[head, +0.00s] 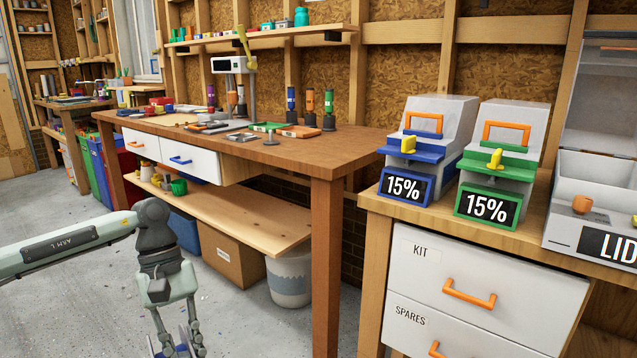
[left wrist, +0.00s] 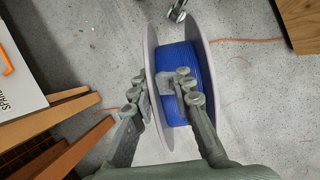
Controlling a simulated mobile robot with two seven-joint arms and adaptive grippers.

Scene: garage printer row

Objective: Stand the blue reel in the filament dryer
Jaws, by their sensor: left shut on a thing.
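The blue reel (left wrist: 178,58), blue filament between pale flanges, is in my left gripper (left wrist: 162,88) in the left wrist view. The fingers hide part of the reel. In the head view, my left gripper (head: 178,346) is low at the bottom edge, pointing down over the floor, left of the benches; the reel is mostly out of frame there. A pale grey machine with a raised clear cover and a "LID" display (head: 606,246) stands at the far right, cut by the frame; it looks like the filament dryer.
Two closed machines reading "15%", one blue-trimmed (head: 405,188) and one green-trimmed (head: 487,206), stand left of the "LID" machine on the drawer cabinet (head: 480,285). The long wooden workbench (head: 340,160) holds tools and small bottles. Grey floor is open at left.

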